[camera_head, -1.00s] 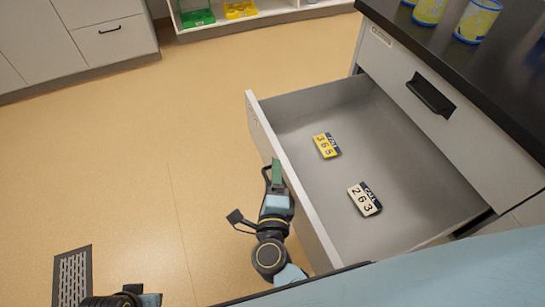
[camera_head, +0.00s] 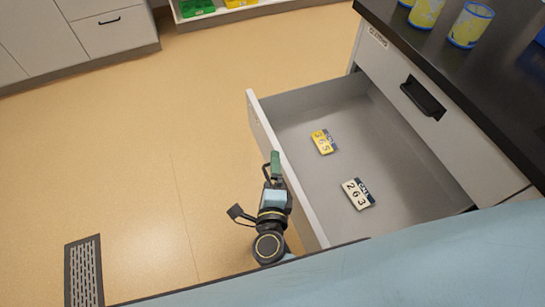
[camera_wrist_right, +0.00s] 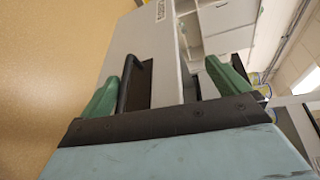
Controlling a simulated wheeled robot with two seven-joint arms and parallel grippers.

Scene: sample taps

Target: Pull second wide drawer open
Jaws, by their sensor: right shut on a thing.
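The wide drawer (camera_head: 395,190) under the top drawer is pulled well out, and its grey inside shows. Its pale front (camera_head: 262,125) faces left in the head view. My right gripper (camera_head: 275,165) is at the outer side of this front. A yellow tag (camera_head: 324,142) and a white tag (camera_head: 357,194) lie flat inside the drawer. My left gripper is out of view.
The closed top drawer has a black handle (camera_head: 423,98). Blue-and-yellow cups (camera_head: 470,25) stand on the black worktop (camera_head: 510,85). Open floor (camera_head: 170,130) lies left of the drawer, with a floor grate (camera_head: 84,272). Cabinets (camera_head: 105,30) stand at the far left.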

